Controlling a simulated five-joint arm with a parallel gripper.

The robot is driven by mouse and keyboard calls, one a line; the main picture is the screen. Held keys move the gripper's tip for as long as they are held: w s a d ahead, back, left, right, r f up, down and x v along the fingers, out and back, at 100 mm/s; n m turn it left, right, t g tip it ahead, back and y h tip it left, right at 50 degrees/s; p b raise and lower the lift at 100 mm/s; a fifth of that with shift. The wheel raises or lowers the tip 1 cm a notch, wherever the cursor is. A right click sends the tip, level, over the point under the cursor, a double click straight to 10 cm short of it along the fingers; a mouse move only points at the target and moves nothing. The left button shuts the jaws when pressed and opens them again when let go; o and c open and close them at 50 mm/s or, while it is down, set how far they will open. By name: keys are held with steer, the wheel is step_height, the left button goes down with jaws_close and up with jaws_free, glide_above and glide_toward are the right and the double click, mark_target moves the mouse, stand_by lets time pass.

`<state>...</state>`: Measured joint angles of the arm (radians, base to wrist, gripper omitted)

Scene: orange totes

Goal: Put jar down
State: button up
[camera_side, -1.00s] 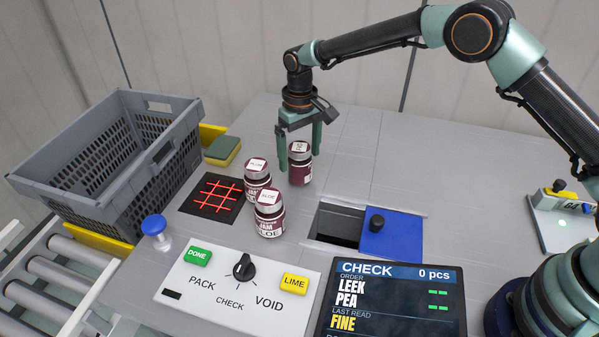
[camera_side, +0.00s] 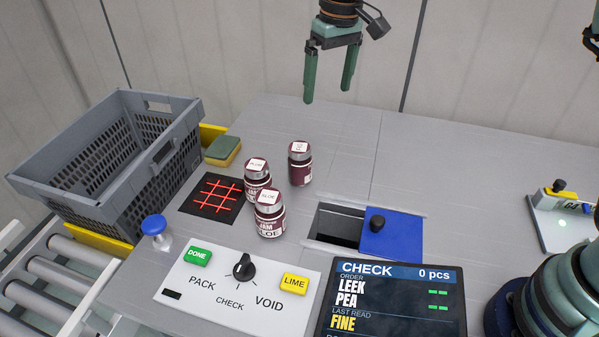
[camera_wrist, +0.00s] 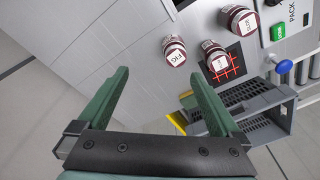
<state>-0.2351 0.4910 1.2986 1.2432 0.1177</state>
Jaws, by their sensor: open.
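Three dark red jars with silver lids and white lid labels stand upright on the grey table. The back jar (camera_side: 300,166) stands a little apart; its lid reads FIG in the wrist view (camera_wrist: 175,52). The middle jar (camera_side: 257,181) and the front jar (camera_side: 269,217), labelled jam, stand close together beside the red-grid scanner pad (camera_side: 214,199). My gripper (camera_side: 328,97) is open and empty, raised well above the table behind the back jar. Its two green fingers also show apart in the wrist view (camera_wrist: 160,82), with nothing between them.
A grey crate (camera_side: 160,155) stands at left by a roller conveyor. A green and yellow sponge (camera_side: 222,151) lies behind the pad. A square opening (camera_side: 338,225) with a blue sliding cover (camera_side: 392,236) is right of the jars. Control panel and CHECK screen (camera_side: 392,300) are in front.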

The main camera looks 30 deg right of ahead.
steer(key=s+d+r+t, duration=0.2)
steer(key=s+d+r, duration=0.45)
steer(key=s, duration=0.35)
steer(key=s+d+f+t, duration=0.1)
steer(key=s+d+f, duration=0.1)
steer(key=s, duration=0.3)
steer(key=s+d+f+m+t, duration=0.1)
steer(key=s+d+f, duration=0.1)
steer(key=s, duration=0.3)
steer(key=shift+s+d, duration=0.35)
steer(key=shift+d, duration=0.3)
